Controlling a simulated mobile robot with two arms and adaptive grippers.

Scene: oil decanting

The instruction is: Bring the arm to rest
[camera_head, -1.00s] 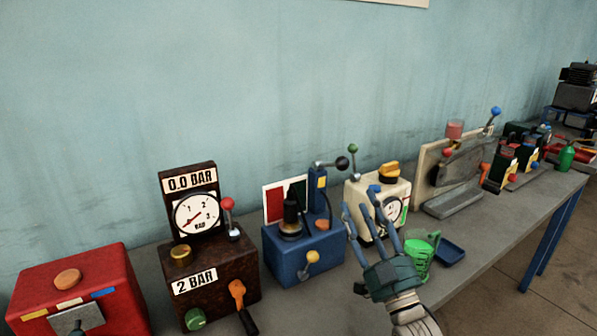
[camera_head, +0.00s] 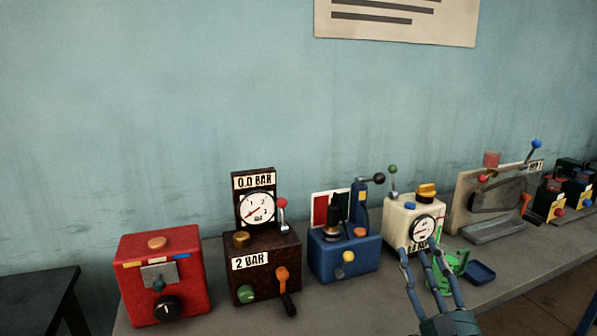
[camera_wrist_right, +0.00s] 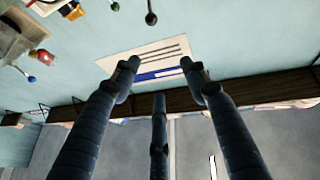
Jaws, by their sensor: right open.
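My right gripper (camera_head: 428,256) is at the lower right of the head view, its fingers spread and pointing up, with nothing held between them. My left gripper is not in view.
A grey bench (camera_head: 353,293) runs along the wall. On it stand a red box (camera_head: 190,275), a brown box with gauge (camera_head: 262,262), a blue box (camera_head: 343,262) and a blue tray (camera_head: 481,272). A dark table (camera_head: 40,290) stands at left.

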